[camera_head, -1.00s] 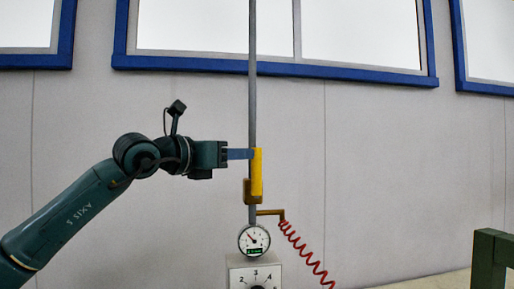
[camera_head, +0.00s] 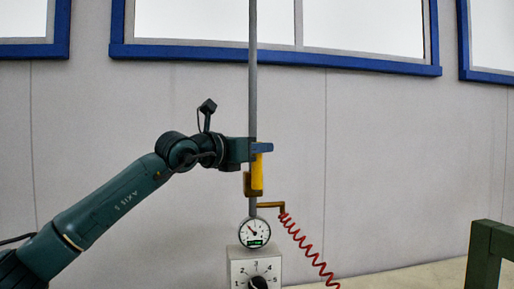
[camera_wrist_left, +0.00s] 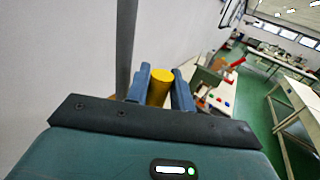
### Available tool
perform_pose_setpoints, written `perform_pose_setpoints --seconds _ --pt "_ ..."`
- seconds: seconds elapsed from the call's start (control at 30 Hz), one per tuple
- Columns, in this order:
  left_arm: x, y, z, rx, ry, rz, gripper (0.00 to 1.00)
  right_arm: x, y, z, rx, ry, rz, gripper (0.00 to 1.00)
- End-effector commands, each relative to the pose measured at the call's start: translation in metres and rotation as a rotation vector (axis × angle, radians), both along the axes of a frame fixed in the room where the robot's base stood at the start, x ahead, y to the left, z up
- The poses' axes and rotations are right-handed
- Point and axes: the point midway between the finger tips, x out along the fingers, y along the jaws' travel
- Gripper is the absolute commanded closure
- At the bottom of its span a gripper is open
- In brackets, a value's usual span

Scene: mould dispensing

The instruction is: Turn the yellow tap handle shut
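The yellow tap handle (camera_head: 257,172) stands upright along the grey vertical pipe (camera_head: 253,90). My left gripper (camera_head: 262,147) is at the upper end of the handle, its blue finger reaching across it. In the left wrist view, the rounded yellow handle end (camera_wrist_left: 160,88) sits between the two blue fingers (camera_wrist_left: 161,92), close to both. Whether the fingers press on it cannot be told. The brass outlet (camera_head: 270,205) is below the handle. My right gripper is not in view.
A round gauge (camera_head: 254,232) and a numbered dial box (camera_head: 257,268) are below the tap. A red coiled hose (camera_head: 305,246) hangs to the right. A green frame (camera_head: 487,255) stands at far right. The wall is behind the pipe.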

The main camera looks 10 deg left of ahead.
Motion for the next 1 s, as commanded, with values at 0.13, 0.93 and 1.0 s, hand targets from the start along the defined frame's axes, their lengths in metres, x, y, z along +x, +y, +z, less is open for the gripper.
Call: perform_pose_setpoints --seconds 0.13,0.93,1.0 --pt "0.0 0.0 0.0 0.0 0.0 0.0 0.89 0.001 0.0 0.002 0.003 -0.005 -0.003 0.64" --pt "0.003 -0.009 0.004 0.088 0.039 0.0 1.0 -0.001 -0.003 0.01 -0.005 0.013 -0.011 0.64" --pt "0.005 -0.013 0.004 0.13 0.055 -0.001 1.0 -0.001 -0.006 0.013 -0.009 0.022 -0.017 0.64"
